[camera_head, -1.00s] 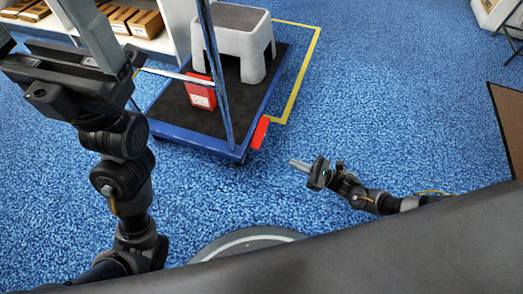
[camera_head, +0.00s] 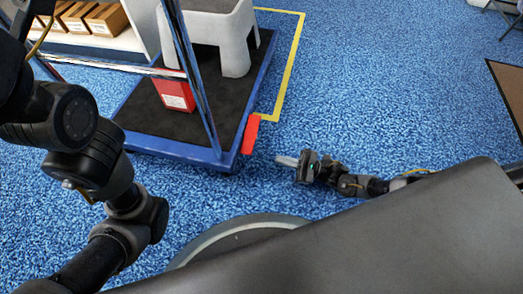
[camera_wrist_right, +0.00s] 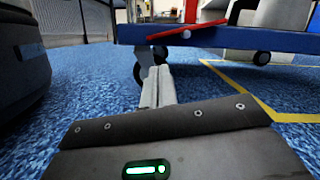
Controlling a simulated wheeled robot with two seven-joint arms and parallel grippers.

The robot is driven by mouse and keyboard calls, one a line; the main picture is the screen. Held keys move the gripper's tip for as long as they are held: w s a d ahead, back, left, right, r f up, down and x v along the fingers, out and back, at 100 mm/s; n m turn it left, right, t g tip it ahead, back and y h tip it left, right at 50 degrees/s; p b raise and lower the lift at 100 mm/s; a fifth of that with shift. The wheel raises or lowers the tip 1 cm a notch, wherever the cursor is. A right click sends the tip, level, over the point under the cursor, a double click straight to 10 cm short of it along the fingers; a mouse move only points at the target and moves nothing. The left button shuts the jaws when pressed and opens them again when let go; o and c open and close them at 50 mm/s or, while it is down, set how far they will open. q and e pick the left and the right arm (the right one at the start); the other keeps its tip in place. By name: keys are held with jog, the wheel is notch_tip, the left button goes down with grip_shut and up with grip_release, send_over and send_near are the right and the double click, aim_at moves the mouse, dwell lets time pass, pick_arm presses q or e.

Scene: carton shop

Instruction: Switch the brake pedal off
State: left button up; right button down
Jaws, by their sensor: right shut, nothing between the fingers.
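The red brake pedal (camera_head: 250,134) sticks out from the right front edge of the blue cart (camera_head: 180,155).
The cart carries a grey step stool (camera_head: 236,40) and a red box (camera_head: 175,95). A white shelf with cartons (camera_head: 104,18) stands behind at left. Yellow tape (camera_head: 289,75) marks the floor. Blue carpet at right is clear up to a brown mat (camera_head: 512,90).

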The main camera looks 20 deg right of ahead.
aim_at(251, 134)
jog(key=b+x, duration=0.3)
jog(key=x, duration=0.6)
jog(key=shift+w+a, duration=0.15)
jog(key=shift+a, duration=0.2)
jog(key=shift+r, duration=0.1)
